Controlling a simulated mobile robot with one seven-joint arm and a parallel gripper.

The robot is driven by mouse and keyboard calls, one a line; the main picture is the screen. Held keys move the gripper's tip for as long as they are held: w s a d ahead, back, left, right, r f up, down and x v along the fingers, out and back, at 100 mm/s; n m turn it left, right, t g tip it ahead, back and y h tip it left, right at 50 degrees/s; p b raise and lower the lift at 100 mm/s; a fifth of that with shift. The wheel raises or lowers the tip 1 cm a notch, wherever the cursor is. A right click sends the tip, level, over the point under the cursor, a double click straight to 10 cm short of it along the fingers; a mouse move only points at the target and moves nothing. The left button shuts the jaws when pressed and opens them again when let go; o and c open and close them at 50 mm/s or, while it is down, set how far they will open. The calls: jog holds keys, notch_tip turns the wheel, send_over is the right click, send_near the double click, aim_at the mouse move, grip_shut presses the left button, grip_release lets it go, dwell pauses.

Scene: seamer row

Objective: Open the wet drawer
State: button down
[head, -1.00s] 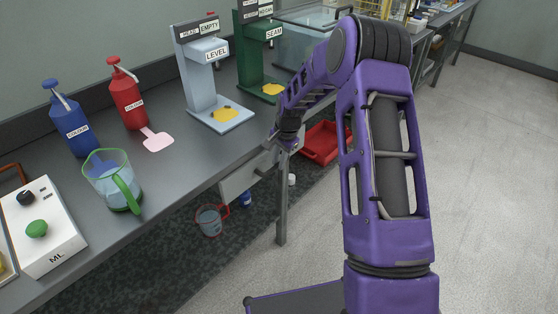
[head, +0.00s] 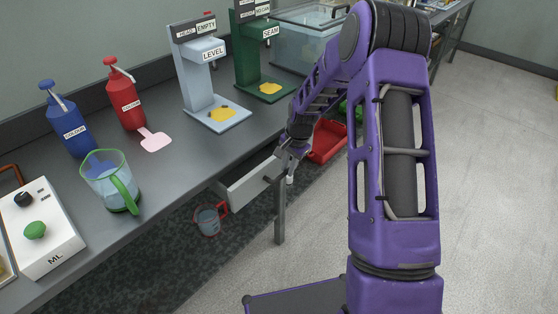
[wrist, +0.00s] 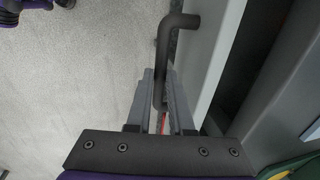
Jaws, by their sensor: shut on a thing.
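The drawer (head: 250,186) hangs under the bench's front edge and stands partly pulled out, its pale front facing the aisle. No label on it can be read. In the wrist view its pale front (wrist: 214,62) runs down the right of centre, with a dark gap behind it. My gripper (head: 285,168) is at the right part of the drawer front. In the wrist view my gripper (wrist: 161,85) is shut on the dark bar handle (wrist: 178,22), which lies between the two fingers.
A bench leg (head: 280,215) stands just below my gripper. A red tray (head: 327,141) lies to its right, and a jug with a red handle (head: 208,221) is on the floor below the drawer. The pale floor (head: 490,190) at the right is clear.

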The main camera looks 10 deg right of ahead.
jog(key=s+d+p, duration=0.1)
jog(key=s+d, duration=0.8)
jog(key=s, duration=0.4)
jog(key=shift+s+d, duration=0.3)
jog(key=shift+d, duration=0.1)
jog(key=c, duration=0.8)
grip_release()
jog(key=s+r+p, duration=0.1)
jog(key=r, duration=0.4)
jog(key=d+r+p, duration=0.1)
jog(key=r, duration=0.5)
jog(key=s+d+r+p, duration=0.1)
jog(key=r, duration=0.5)
jog(key=shift+s, duration=0.35)
